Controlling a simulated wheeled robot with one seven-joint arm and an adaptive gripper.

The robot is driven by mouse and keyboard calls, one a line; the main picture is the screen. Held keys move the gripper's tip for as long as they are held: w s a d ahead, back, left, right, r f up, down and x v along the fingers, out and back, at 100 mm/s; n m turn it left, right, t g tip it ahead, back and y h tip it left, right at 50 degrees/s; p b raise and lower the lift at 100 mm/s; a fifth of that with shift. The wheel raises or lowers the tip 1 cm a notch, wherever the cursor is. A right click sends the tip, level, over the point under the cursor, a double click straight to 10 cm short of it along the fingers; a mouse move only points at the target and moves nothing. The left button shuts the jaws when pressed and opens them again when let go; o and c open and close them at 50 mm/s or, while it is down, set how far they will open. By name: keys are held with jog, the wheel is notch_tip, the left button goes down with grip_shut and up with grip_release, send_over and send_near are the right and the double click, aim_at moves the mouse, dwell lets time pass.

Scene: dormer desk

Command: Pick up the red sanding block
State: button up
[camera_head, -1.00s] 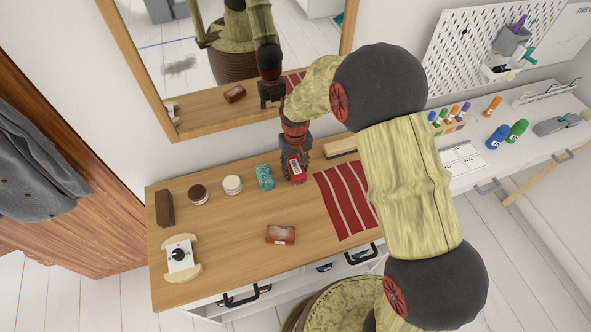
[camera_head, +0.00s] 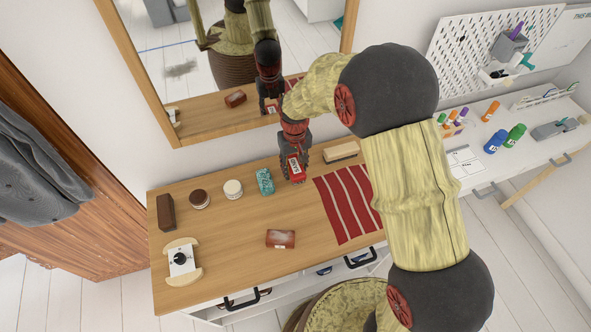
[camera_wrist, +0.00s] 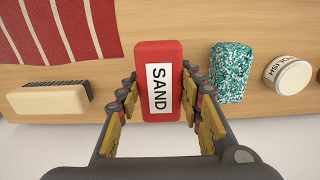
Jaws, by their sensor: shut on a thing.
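The red sanding block (camera_wrist: 173,55), with a white label reading SAND, sits between the two fingers of my gripper (camera_wrist: 165,103) in the wrist view. The fingers are closed on its sides. In the head view the red block (camera_head: 295,163) is at the far side of the wooden desk, under my gripper (camera_head: 294,172), which partly covers it. I cannot tell whether the block touches the desk top.
A teal speckled block (camera_wrist: 231,72) and a polish tin (camera_wrist: 288,74) stand on one side, a wooden brush (camera_wrist: 48,98) on the other. A striped red cloth (camera_head: 345,205) and a brown-red block (camera_head: 281,238) lie nearer. A mirror (camera_head: 215,70) stands behind.

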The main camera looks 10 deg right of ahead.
jog(key=s+a+r+p, duration=0.3)
jog(key=s+a+r, duration=0.5)
jog(key=s, duration=0.3)
jog(key=shift+r, duration=0.6)
jog(key=o, duration=0.6)
jog(key=c, duration=0.3)
jog(key=shift+c, duration=0.7)
